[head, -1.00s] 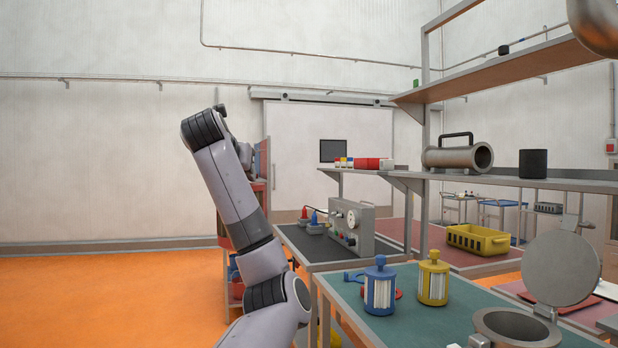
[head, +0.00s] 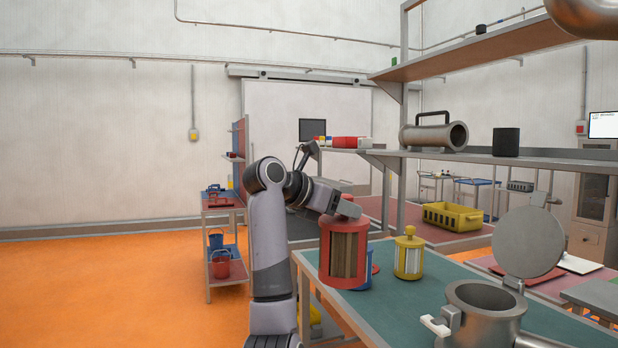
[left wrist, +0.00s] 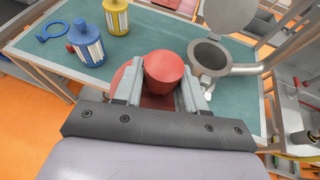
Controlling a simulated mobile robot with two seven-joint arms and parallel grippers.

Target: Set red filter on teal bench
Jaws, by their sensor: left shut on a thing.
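The red filter (head: 343,254) is a cylinder with red end caps and a pleated tan middle. My left gripper (head: 345,210) is shut on its top, and the filter hangs upright near the left edge of the teal bench (head: 400,315). In the left wrist view the red filter (left wrist: 165,72) sits between the two fingers (left wrist: 160,90), with the teal bench (left wrist: 222,112) behind it. I cannot tell whether its base touches the bench. My right gripper is not in view.
A blue filter (left wrist: 88,48) and a yellow filter (head: 409,256) stand on the bench. A blue ring-ended tool (left wrist: 53,31) lies beside them. An open metal housing (head: 483,312) with its lid up stands to the right. Bare teal surface lies between.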

